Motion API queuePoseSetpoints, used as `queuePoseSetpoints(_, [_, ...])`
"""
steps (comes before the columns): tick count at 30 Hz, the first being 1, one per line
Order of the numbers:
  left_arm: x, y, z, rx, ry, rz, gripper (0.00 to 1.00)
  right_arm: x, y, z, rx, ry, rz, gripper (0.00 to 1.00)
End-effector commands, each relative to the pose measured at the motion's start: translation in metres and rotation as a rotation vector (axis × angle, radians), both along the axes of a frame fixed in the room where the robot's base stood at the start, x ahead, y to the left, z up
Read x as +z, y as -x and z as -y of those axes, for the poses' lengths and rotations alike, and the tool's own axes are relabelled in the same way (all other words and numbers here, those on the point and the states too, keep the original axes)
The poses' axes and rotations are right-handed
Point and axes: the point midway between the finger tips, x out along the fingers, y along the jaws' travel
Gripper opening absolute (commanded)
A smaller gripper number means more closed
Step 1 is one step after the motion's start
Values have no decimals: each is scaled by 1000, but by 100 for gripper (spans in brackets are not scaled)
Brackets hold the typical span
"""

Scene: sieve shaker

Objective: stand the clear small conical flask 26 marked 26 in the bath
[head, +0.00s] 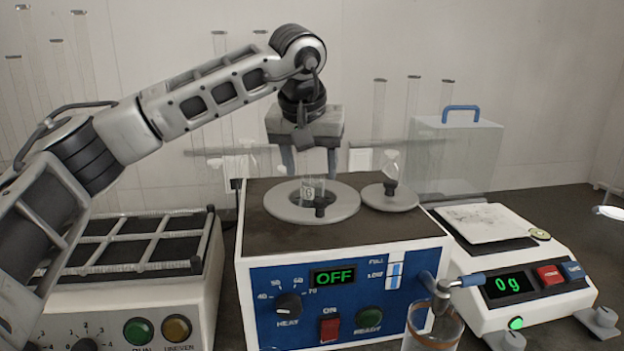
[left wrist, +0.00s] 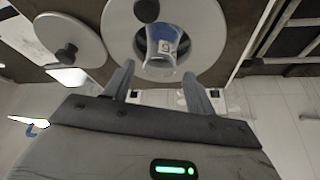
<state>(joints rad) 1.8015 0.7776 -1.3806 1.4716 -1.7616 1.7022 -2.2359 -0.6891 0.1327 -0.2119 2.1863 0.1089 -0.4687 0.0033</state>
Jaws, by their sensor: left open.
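The clear small conical flask (head: 307,190) stands inside the round opening of the large grey ring (head: 342,204) on top of the blue-fronted bath (head: 260,318). Its lower part is hidden by the ring. A label on it shows a 6-like digit; the full number is too small to read. The flask also shows in the left wrist view (left wrist: 162,45), looking upright, within the ring opening. My left gripper (head: 308,170) is open above the flask, fingers pointing down on either side and apart from it. My right gripper is not in view.
The bath's display reads OFF. A shaker with a gridded tray (head: 130,250) stands left, a balance (head: 515,285) right. A clear beaker (head: 432,332) stands in front.

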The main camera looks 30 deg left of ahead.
Motion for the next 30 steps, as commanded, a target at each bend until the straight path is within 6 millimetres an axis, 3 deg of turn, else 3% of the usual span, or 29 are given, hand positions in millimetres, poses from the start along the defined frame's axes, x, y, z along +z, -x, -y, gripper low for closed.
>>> queuePoseSetpoints(6, [45, 17, 5, 0, 0, 4, 56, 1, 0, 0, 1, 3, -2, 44])
queuePoseSetpoints(12, [68, 27, 7, 0, 1, 0, 56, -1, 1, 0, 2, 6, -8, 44])
queuePoseSetpoints(30, [73, 29, 7, 0, 0, 0, 56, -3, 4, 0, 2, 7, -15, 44])
